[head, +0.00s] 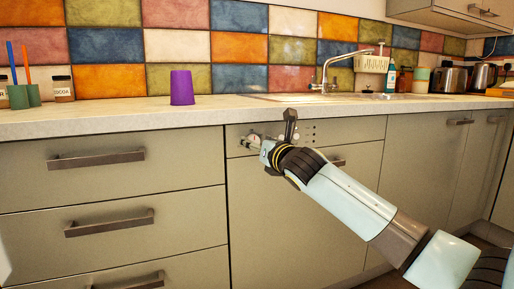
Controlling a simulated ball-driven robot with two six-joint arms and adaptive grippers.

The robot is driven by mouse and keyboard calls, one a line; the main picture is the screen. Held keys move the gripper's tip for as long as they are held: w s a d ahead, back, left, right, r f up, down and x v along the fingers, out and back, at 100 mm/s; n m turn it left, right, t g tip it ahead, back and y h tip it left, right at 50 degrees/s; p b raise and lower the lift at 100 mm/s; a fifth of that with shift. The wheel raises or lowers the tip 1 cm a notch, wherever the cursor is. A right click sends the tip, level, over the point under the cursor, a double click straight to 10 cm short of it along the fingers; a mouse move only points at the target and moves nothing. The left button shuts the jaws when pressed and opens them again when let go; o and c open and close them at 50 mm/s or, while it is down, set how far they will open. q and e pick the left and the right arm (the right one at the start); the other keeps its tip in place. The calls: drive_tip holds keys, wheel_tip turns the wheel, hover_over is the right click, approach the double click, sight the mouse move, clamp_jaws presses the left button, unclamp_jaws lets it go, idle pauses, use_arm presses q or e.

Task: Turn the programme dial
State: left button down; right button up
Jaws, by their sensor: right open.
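The programme dial (252,140) is a small pale knob with a reddish mark, on the control panel of a built-in appliance below the worktop. It is partly hidden by my right gripper. My right gripper (272,135) is open, right at the panel beside the dial. One dark finger points up in front of the worktop edge; the other is hard to make out. I cannot tell whether the gripper touches the dial. My left gripper is not in view.
A purple cup (182,88) stands upside down on the worktop (110,115). A bar handle (338,163) sits on the appliance front, behind my right arm. Drawers (60,205) are at left. A tap (325,75), bottle (390,77) and kettle (484,76) stand further back.

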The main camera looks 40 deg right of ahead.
drive_tip(key=shift+w, duration=0.15)
drive_tip(key=c, duration=1.1)
drive_tip(key=shift+c, duration=0.2)
